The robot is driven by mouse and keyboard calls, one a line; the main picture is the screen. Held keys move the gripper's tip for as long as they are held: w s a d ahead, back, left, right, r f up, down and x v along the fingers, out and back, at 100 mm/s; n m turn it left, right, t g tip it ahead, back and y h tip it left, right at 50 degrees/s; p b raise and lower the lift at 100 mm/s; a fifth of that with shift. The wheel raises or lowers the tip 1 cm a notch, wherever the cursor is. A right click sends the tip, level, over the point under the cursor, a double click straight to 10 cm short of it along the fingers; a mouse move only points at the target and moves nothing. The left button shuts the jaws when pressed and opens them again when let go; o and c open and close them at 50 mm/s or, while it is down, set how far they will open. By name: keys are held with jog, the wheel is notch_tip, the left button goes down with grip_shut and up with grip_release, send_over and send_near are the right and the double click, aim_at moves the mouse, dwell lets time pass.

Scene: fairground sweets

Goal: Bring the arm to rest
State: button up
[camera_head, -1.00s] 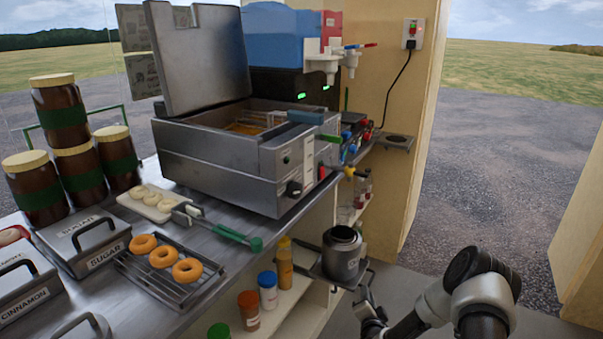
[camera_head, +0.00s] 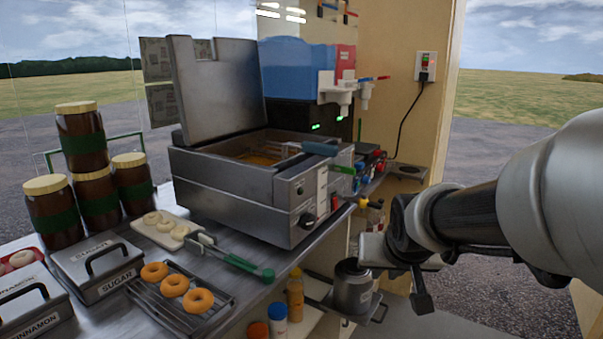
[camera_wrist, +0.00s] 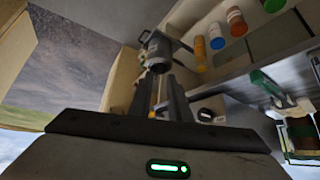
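My arm reaches in from the right in the head view, raised in front of the doorway, with its dark forearm (camera_head: 465,217) pointing left. My gripper's end is around the dark metal pot in that picture, but its fingers are hard to make out there. In the wrist view my gripper (camera_wrist: 159,88) shows two dark fingers with a gap between them and nothing held. The pot (camera_head: 352,287) sits on a low side shelf and also shows beyond the fingertips in the wrist view (camera_wrist: 158,54).
A steel fryer (camera_head: 238,200) with raised lid stands on the counter (camera_head: 120,318). Ring doughnuts (camera_head: 172,285) lie on a rack (camera_head: 220,308). Green-handled tongs (camera_head: 240,262), jars (camera_head: 83,138) and bottles (camera_head: 295,295) are nearby. Open ground lies outside at right.

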jog(key=s+a+r+n+g, duration=0.1)
jog(key=s+r, duration=0.1)
jog(key=s, duration=0.7)
jog(key=s+a+r+g, duration=0.1)
jog(key=s, duration=0.8)
notch_tip(320, 180, up, 27)
jog(key=s+p, duration=0.1)
jog(key=p, duration=2.6)
jog(key=shift+r+y, duration=0.2)
jog(key=shift+y, duration=0.1)
